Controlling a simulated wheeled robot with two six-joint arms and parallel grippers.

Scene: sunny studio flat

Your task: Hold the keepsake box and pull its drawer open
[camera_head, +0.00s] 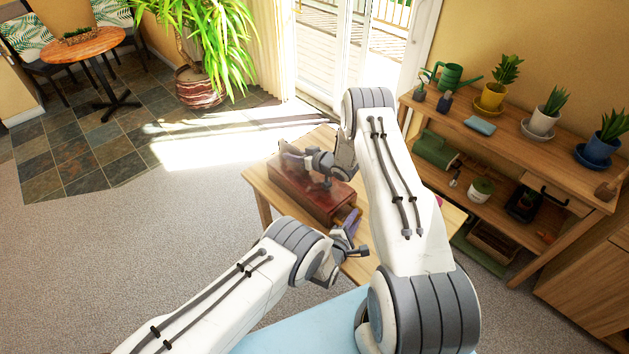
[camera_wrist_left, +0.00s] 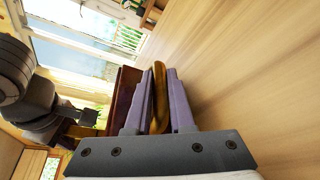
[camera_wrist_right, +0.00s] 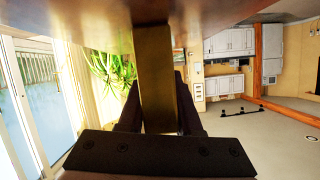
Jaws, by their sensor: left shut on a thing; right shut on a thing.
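The keepsake box (camera_head: 310,194), dark red-brown wood, sits on the small wooden table. My right gripper (camera_head: 308,168) is at its top. In the right wrist view the right fingers are shut on an upright brown bar (camera_wrist_right: 156,75), which meets the glossy box top. My left gripper (camera_head: 350,236) is at the box's near right end. In the left wrist view its purple-grey fingers (camera_wrist_left: 158,100) are shut on a curved brass handle (camera_wrist_left: 159,75), beside the box's red side (camera_wrist_left: 122,95). Whether the drawer is out at all cannot be told; the gripper hides that end.
The light wood table (camera_head: 262,190) has some bare top around the box. A potted plant (camera_head: 200,85) and a glass door are behind. Carpet on the left is clear.

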